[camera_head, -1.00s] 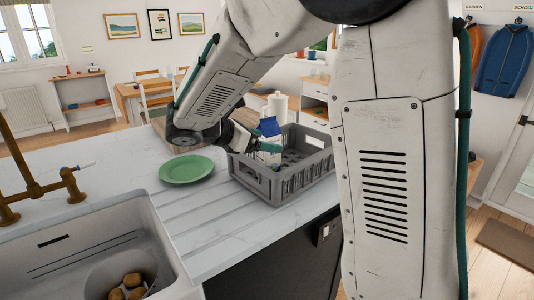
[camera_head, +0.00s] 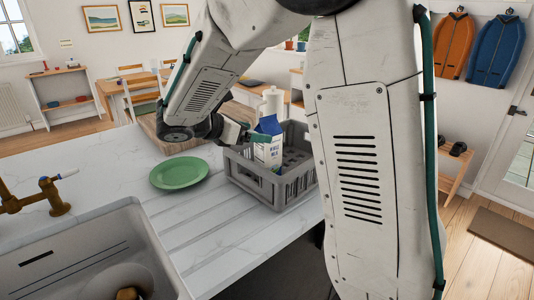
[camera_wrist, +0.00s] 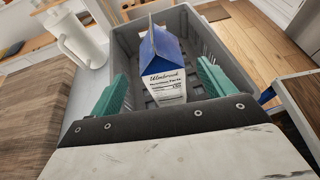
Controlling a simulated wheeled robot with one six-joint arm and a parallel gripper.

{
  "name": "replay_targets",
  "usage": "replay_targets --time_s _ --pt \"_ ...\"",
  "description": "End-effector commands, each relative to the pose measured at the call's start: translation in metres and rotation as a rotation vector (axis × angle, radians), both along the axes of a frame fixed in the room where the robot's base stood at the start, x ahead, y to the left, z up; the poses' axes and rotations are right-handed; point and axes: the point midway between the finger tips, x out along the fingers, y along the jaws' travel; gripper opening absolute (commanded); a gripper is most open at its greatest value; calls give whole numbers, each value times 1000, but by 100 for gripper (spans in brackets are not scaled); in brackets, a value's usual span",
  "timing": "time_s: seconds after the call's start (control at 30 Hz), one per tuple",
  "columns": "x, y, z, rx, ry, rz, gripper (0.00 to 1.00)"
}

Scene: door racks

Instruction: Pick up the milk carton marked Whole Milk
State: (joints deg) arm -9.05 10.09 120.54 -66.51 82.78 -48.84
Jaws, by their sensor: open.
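The milk carton (camera_head: 268,147) has a blue gabled top and a white body with dark print. It stands in the grey crate (camera_head: 255,182) on the worktop, near the crate's left side. The wrist view shows the carton (camera_wrist: 166,82) upright, with a large name and smaller lines on the facing side; I cannot read Whole Milk there. My gripper (camera_wrist: 162,72) is open, with one teal finger on each side of the carton and visible gaps. In the head view my gripper (camera_head: 244,134) is at the carton's left, partly hidden by my arm.
A green plate (camera_head: 179,173) lies left of the crate. A wooden board (camera_head: 165,140) lies behind the plate, and a white jug-like container (camera_wrist: 78,42) stands beyond the crate's left edge. The sink (camera_head: 95,255) is at the front left. The crate walls surround the carton.

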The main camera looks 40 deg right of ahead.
Motion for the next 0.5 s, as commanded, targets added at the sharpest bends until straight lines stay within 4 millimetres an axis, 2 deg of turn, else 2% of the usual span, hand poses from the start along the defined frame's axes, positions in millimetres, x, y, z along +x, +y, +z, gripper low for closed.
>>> replay_targets --time_s 0.4,0.5 --pt "-3 -51 -21 1 1 -1 82" --pt "-3 -56 -24 1 1 0 82"
